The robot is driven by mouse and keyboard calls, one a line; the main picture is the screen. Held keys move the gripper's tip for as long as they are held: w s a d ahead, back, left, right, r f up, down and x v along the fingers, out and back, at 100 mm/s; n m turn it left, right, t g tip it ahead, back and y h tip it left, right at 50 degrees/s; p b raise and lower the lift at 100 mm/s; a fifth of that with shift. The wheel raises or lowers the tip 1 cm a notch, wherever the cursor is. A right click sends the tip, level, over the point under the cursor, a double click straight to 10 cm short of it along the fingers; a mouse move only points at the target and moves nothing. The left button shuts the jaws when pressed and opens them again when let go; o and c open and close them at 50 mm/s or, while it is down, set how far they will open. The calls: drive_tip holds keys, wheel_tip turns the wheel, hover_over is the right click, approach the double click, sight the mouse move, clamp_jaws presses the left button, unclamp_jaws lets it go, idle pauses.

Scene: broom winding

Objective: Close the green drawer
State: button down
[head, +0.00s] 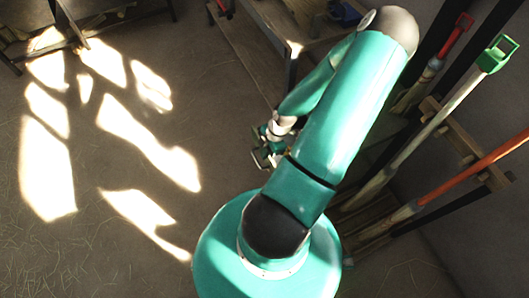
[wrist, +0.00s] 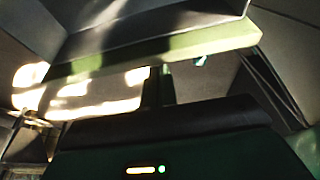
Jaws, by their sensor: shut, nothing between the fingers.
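In the wrist view, a long pale-green edge (wrist: 165,47) runs across the upper part, with a dark grey surface above it. It looks like part of the green drawer, but I cannot tell how far the drawer stands open. My gripper (wrist: 158,82) shows below it as dark fingers, shut with nothing between them. The fingertips are close to the green edge; I cannot tell if they touch it. In the head view, my gripper (head: 265,157) is small, left of my arm and below the wooden bench (head: 262,45). I cannot make out the drawer clearly there.
Long-handled tools, including one with a green grip (head: 497,54), lean in a wooden rack (head: 465,140) at right. A red-topped handle (head: 462,22) stands behind. A blue object (head: 345,13) lies near the bench. Sunlit floor (head: 120,150) at left is mostly clear.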

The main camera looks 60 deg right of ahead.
drive_tip(key=shift+s+d, duration=0.1)
drive_tip(key=s+d, duration=0.4)
drive_tip(key=d, duration=0.3)
drive_tip(key=s+d, duration=0.5)
drive_tip(key=d, duration=0.3)
drive_tip(key=shift+d, duration=0.3)
drive_tip(key=shift+a, duration=0.1)
